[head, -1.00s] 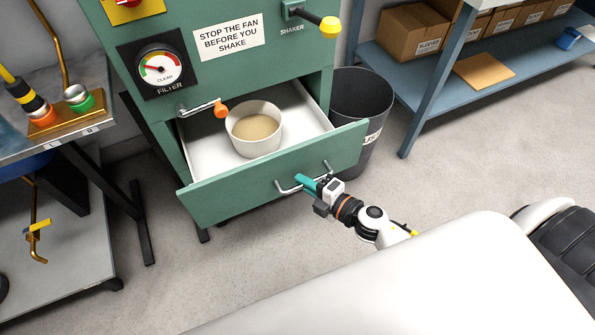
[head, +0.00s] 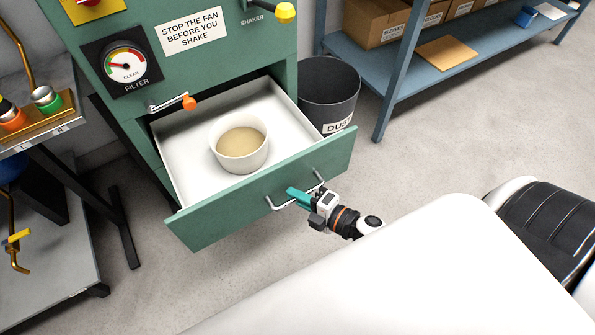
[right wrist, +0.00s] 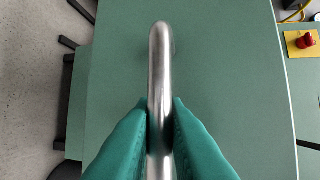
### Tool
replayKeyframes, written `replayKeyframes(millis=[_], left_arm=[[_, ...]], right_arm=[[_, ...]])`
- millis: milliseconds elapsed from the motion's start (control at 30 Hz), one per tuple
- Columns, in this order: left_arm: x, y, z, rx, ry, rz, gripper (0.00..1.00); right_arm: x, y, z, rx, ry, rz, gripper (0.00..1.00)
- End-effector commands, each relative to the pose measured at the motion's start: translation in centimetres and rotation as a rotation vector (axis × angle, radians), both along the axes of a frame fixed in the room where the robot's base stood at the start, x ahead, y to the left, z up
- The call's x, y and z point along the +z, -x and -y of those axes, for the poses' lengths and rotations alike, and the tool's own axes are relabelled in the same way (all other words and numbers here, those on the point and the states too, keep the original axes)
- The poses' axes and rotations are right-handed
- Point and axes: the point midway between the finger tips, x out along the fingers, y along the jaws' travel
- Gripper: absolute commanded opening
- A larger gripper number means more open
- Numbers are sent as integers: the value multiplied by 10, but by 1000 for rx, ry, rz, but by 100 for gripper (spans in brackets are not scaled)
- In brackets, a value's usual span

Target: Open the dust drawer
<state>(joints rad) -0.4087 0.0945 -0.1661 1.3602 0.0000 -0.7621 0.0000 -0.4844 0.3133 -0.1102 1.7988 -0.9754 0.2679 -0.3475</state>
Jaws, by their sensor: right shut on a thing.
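The dust drawer (head: 215,222) is a green-fronted drawer with a white inside, pulled well out of the green cabinet. A white round bowl (head: 240,158) with beige contents stands inside it. A metal bar handle (head: 272,204) is on the drawer front. My right gripper (head: 297,196), with teal fingers, is at the handle. In the right wrist view, the teal fingers (right wrist: 160,135) are shut on the metal bar handle (right wrist: 159,60), one on each side. My left gripper is not in view.
A dark dust bin (head: 330,95) stands right of the drawer. A blue shelf with boxes (head: 376,22) is behind it. A metal-topped bench (head: 45,120) is at the left. A crank with an orange knob (head: 188,103) hangs above the drawer. Floor in front is clear.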

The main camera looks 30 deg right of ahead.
Motion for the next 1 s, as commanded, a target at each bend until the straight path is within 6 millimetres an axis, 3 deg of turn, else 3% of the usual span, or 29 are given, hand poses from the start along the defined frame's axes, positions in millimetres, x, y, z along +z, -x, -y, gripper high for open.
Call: replayKeyframes(millis=[33, 67, 200, 667, 767, 1000], left_arm=[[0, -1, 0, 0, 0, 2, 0], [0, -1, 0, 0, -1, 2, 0], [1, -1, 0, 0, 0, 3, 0], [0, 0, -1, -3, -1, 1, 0], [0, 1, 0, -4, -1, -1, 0], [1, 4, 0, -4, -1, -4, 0]], right_arm=[[0, 0, 0, -1, 1, -1, 0], [0, 0, 0, -1, 1, -1, 14], [0, 0, 0, -1, 1, -1, 34], [0, 2, 1, -1, 1, -1, 34], [2, 12, 6, -2, -1, -3, 34], [10, 57, 26, -2, 0, -4, 34]])
